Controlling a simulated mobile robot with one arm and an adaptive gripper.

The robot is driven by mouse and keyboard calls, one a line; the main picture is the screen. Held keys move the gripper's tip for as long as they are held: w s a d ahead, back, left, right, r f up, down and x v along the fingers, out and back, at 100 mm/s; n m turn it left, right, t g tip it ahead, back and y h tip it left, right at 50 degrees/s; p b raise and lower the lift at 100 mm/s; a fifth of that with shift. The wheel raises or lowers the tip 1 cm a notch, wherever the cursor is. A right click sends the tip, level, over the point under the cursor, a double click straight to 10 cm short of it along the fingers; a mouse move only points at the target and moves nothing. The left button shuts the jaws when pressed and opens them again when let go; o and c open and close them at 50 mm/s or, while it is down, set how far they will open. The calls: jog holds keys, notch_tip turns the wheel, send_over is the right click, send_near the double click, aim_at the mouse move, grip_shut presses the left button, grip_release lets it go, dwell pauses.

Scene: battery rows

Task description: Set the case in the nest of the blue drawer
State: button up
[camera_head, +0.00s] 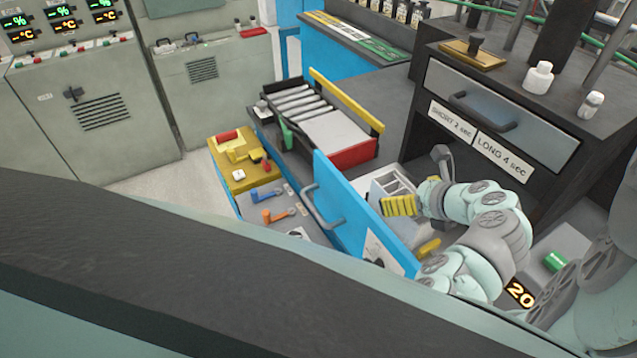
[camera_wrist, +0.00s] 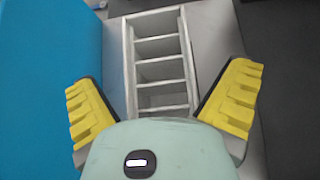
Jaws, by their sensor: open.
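The case, a pale grey open box with crosswise dividers, stands behind the blue drawer's front in the head view (camera_head: 389,184). In the wrist view the case (camera_wrist: 187,50) runs away from me between my fingers. The blue drawer (camera_head: 338,205) is pulled out, and its blue panel (camera_wrist: 45,90) fills the left of the wrist view. My gripper (camera_wrist: 163,88) is open, with one yellow pad on each side of the case's near part. Gaps show between the pads and the walls. The case's near end is hidden by my gripper body. I cannot tell whether it sits in a nest.
A dark cabinet with a grey labelled drawer (camera_head: 500,115) rises behind my arm. A roller tray (camera_head: 320,120) with a red end and yellow rail stands beyond the blue panel. A tool-covered bench (camera_head: 240,165) lies left of it.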

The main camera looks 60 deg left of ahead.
jog(key=p+v, duration=0.3)
jog(key=v, duration=0.9)
jog(key=shift+p, duration=0.3)
jog(key=shift+r, duration=0.1)
